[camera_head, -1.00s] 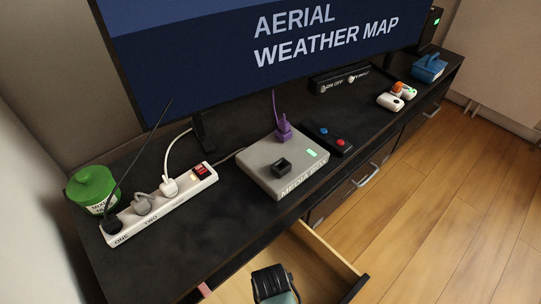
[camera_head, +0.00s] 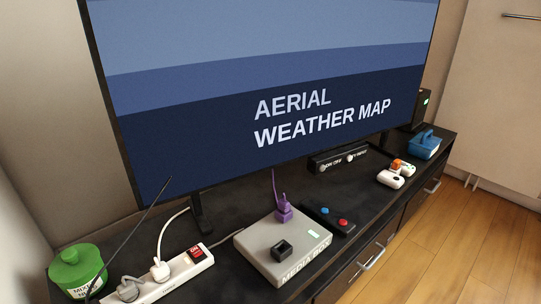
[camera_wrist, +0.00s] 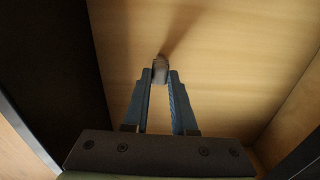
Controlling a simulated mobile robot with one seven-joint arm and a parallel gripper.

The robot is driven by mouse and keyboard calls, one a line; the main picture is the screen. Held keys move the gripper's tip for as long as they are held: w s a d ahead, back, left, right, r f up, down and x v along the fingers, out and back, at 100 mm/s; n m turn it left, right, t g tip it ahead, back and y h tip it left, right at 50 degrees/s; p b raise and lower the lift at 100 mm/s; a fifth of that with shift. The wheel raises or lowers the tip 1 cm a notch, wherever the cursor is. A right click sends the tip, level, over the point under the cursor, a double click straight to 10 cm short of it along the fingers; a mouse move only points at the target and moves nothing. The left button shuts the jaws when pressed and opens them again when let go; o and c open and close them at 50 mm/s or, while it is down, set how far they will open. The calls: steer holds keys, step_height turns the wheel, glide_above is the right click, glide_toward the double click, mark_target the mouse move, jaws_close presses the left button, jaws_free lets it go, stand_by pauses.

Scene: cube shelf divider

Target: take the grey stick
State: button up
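In the wrist view, a small grey stick (camera_wrist: 160,67) shows end-on between the tips of my gripper (camera_wrist: 161,76), over the pale wooden floor of a drawer (camera_wrist: 225,45). Both fingers come in against its sides, with no clear gap, so my gripper looks shut on it. Most of the stick's length is hidden, and I cannot tell whether it touches the drawer floor. The head view does not show my gripper, the stick or the drawer's inside.
Above, the black cabinet top (camera_head: 215,265) carries a white power strip (camera_head: 185,272), a green jar (camera_head: 78,270), a grey media box (camera_head: 283,250) and a large screen (camera_head: 270,80).

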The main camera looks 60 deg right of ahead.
jaws_close()
steer(key=shift+r, duration=0.1)
steer(key=shift+r+p, duration=0.95)
steer(key=shift+p, duration=0.35)
steer(key=shift+r, duration=0.1)
step_height(320, 180, up, 6)
steer(key=p, duration=0.6)
steer(key=shift+p, duration=0.3)
